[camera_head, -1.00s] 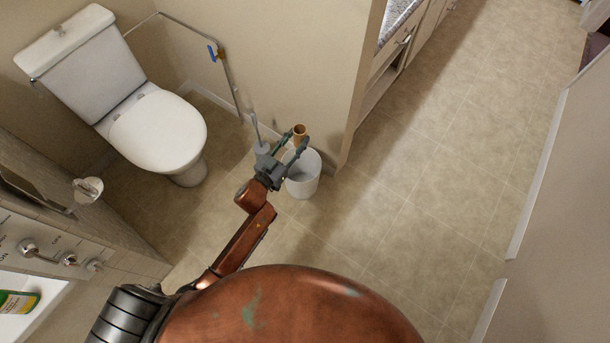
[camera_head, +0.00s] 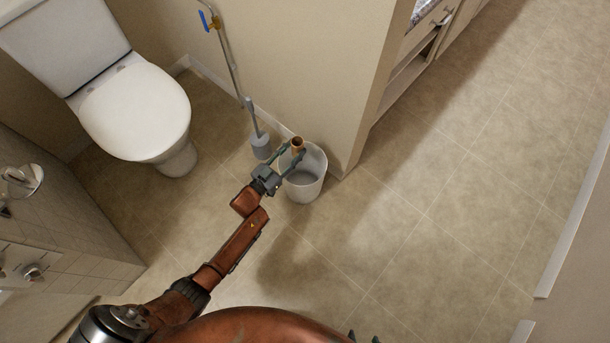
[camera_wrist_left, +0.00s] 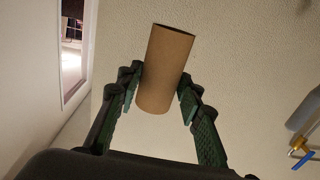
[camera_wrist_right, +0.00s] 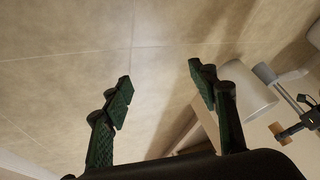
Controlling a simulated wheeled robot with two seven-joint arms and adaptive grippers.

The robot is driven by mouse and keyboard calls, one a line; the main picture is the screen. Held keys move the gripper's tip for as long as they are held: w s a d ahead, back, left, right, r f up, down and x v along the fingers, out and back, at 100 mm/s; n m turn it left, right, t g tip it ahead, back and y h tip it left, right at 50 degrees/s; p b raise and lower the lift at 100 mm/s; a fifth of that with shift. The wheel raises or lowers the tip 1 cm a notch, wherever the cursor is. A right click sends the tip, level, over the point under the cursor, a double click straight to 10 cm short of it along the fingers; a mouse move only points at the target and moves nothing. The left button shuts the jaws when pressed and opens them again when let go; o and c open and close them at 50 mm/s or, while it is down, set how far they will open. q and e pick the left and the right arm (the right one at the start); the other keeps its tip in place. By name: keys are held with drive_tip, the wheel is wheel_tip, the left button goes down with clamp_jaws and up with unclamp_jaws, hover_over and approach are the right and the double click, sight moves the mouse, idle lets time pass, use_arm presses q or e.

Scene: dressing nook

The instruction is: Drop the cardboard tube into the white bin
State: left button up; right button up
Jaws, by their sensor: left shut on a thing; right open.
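The brown cardboard tube (camera_head: 297,145) is held upright in my left gripper (camera_head: 289,156). In the left wrist view the tube (camera_wrist_left: 166,68) stands between the two green-grey fingers of the left gripper (camera_wrist_left: 162,92), which touch its sides. The white bin (camera_head: 305,187) stands on the floor by the wall corner, and in the head view the tube overlaps its far rim. The bin (camera_wrist_right: 246,88) also shows in the right wrist view. My right gripper (camera_wrist_right: 160,82) is open and empty. In the head view only its fingertips (camera_head: 363,337) show at the bottom edge.
A toilet brush in its holder (camera_head: 260,145) stands just left of the bin. A white toilet (camera_head: 137,110) is further left. Tiled floor (camera_head: 430,200) to the right is clear.

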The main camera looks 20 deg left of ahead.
sight(294, 156)
use_arm(q)
wheel_tip(294, 156, down, 4)
drive_tip(key=shift+r+b, duration=0.2)
drive_tip(key=shift+b, duration=0.9)
drive_tip(key=shift+f+b, duration=0.75)
drive_tip(key=shift+f, duration=0.05)
use_arm(e)
drive_tip(key=shift+s+d+f+n+t, duration=0.1)
drive_tip(key=shift+d+f+t, duration=0.25)
drive_tip(key=shift+f, duration=0.6)
drive_tip(key=shift+s+d+f+n+t, duration=0.1)
drive_tip(key=shift+f+t, duration=0.4)
drive_tip(key=shift+f, duration=0.4)
drive_tip(key=shift+s+d+f+n+t, duration=0.1)
drive_tip(key=shift+d+f+t, duration=0.25)
drive_tip(key=shift+f, duration=0.6)
drive_tip(key=shift+a, duration=0.1)
use_arm(q)
drive_tip(key=o, duration=1.2)
drive_tip(key=shift+c, duration=0.2)
drive_tip(key=v, duration=1.2)
